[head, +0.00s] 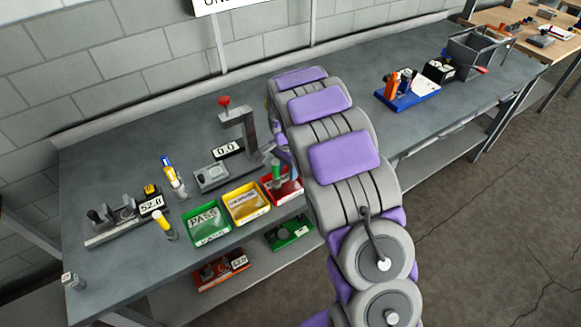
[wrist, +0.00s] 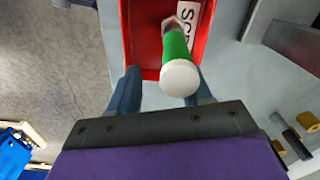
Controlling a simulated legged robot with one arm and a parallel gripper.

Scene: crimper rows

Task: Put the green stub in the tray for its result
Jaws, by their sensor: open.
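The green stub (wrist: 176,50) has a white round end and a green body. It is at the red tray (wrist: 139,35), whose label partly reads "SCR". In the head view, the stub (head: 276,170) stands roughly upright in the red tray (head: 296,192), partly behind my arm. My gripper (wrist: 163,78) is open, with one finger on each side of the stub in the wrist view; I cannot tell whether either touches it. In the head view my gripper is mostly hidden by my arm. The green PASS tray (head: 209,238) and yellow tray (head: 247,216) stand to the left.
A press with a red knob (head: 225,102) and a display reading 0.0 (head: 228,149) stand behind the trays. A gauge reading 52.0 (head: 151,205) and yellow-topped (head: 161,222) and blue-yellow (head: 170,172) pieces stand left. A blue holder (head: 408,98) is right.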

